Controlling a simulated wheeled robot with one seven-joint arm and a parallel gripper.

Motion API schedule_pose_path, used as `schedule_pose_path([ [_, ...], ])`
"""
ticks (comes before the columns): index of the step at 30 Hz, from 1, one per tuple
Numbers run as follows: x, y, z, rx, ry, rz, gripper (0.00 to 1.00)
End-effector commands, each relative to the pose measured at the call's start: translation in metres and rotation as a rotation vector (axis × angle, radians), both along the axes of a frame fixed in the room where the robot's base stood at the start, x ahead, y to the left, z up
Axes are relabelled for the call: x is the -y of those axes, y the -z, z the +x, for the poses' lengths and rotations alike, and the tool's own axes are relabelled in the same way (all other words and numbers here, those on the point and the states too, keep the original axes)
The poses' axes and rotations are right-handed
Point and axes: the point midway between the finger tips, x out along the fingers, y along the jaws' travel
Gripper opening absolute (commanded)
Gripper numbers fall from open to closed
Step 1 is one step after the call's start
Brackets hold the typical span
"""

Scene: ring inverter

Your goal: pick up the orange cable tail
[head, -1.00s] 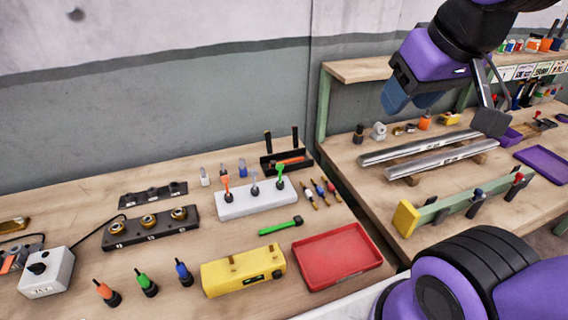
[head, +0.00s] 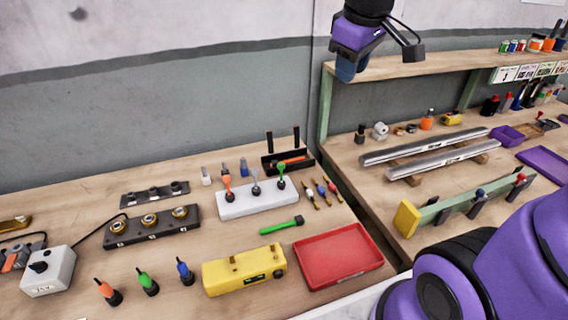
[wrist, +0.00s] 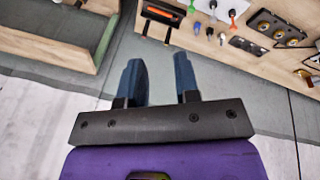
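A short orange piece with a black end (head: 107,292), which looks like the orange cable tail, stands tilted on the left bench near its front edge. Green (head: 148,282) and blue (head: 184,271) pieces of the same kind stand to its right. My gripper (head: 346,74) is high above the back of the benches, up and right of these pieces, far from them. In the wrist view its two blue fingers (wrist: 160,72) are apart with nothing between them. I cannot make out the orange piece in the wrist view.
A white block (head: 255,203) holds orange, grey and green stems. A yellow box (head: 245,271), red tray (head: 299,260) and grey switch box (head: 60,274) lie around the tails. A dark ring-terminal block (head: 130,232) sits behind. A shelf (head: 430,65) stands at right.

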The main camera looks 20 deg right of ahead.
Motion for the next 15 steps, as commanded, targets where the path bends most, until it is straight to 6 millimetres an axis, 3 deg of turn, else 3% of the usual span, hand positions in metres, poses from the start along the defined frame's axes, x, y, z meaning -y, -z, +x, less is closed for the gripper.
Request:
schedule_pose_path([
  [15,-0.004,0.069,0.124,-0.153,-0.375,-0.106,0.30],
])
